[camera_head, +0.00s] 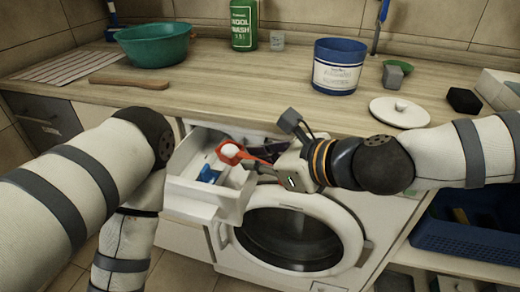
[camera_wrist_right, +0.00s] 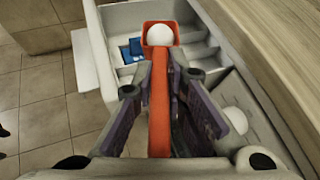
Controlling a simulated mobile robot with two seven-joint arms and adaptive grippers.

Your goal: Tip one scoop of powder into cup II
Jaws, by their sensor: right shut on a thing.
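My right gripper (camera_head: 268,163) is shut on the handle of a red-orange scoop (camera_head: 229,153). The scoop holds a rounded heap of white powder and looks about level. In the right wrist view the handle runs between the fingers of the gripper (camera_wrist_right: 161,82), and the scoop's bowl (camera_wrist_right: 146,39) is at the far end. The bowl is above the open white detergent drawer (camera_head: 182,190) of the washing machine. The drawer has several compartments, and a blue piece (camera_head: 208,174) sits in one. I cannot read any compartment mark, so cup II cannot be told apart. My left gripper is out of view.
The machine's round door (camera_head: 294,240) is below the drawer. On the wooden counter stand a blue-and-white tub (camera_head: 337,70), a white lid (camera_head: 400,113), a green bowl (camera_head: 154,46), a green bottle (camera_head: 243,25) and a brush (camera_head: 130,82). A blue crate (camera_head: 468,238) is at right.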

